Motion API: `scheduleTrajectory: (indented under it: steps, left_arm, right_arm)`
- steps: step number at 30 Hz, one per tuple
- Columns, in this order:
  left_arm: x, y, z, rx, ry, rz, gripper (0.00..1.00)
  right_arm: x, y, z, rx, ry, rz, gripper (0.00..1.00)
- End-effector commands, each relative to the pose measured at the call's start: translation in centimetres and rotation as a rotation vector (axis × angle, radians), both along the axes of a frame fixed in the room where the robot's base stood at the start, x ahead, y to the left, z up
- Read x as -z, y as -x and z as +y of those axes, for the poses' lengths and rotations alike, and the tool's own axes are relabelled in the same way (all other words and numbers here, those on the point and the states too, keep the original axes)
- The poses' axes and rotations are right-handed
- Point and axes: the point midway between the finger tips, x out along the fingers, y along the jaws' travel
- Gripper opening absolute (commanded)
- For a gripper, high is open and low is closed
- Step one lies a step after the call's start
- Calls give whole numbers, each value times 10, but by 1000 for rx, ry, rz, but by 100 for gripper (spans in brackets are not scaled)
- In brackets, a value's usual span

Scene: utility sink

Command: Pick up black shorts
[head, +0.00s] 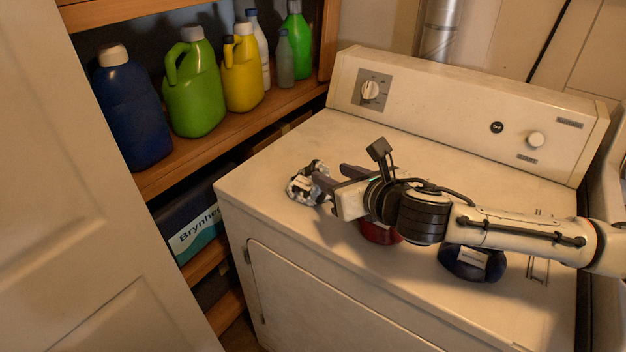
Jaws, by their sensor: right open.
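Three small bundles that look like folded cloth lie on the white dryer top (290,235). A black-and-white patterned one (304,187) with a pale label is at the left. A dark red one (379,234) is in the middle, partly hidden under my right arm. A dark, nearly black one (473,263) with a pale label is at the right, below my forearm. I cannot tell for certain which is the black shorts. My right gripper (326,178) is open, with its fingers pointing left, beside or over the patterned bundle. Contact cannot be told. My left gripper is not in view.
The dryer's control panel (460,110) rises along the back. A wooden shelf (225,130) at the left holds a blue jug (130,110), a green jug (193,90), a yellow jug (242,75) and other bottles. A pale door (80,200) fills the left side. The dryer's front-left top is clear.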

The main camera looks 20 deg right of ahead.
Motion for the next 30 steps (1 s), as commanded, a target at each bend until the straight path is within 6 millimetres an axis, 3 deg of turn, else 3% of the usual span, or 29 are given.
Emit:
scheduleTrajectory:
  steps: [7,17,24,30]
  left_arm:
    - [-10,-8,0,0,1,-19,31]
    - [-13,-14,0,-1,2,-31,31]
    - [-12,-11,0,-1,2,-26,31]
    - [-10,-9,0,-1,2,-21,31]
  right_arm:
    - [6,-35,5,-1,-1,0,41]
    - [10,-41,5,-1,-1,0,41]
    - [9,-41,5,-1,-1,0,2]
    - [9,-41,5,-1,-1,0,0]
